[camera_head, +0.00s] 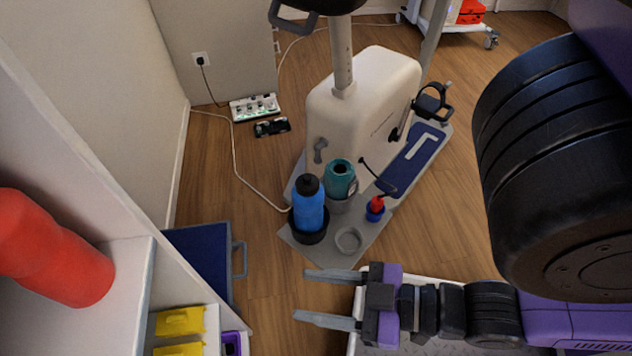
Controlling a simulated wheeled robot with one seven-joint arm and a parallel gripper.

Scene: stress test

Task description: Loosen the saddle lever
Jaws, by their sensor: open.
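A white exercise bike (375,95) stands on a grey base behind my gripper. Its pale seat post (341,58) rises from the body to a dark saddle (325,4), cut off by the top edge. A dark grey looped part (293,24) sticks out left below the saddle. A small grey lever-like part (320,149) sits low on the bike's near side. I cannot tell which of these is the saddle lever. My gripper (301,294) is open and empty at lower middle, its fingers pointing left, apart from the bike.
A blue bottle (309,207), a teal cup (341,180) and a red-and-blue item (376,208) stand on the bike's base. A shelf with a red bottle (50,250) is at left. A power strip (255,107) and cables lie on the wooden floor.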

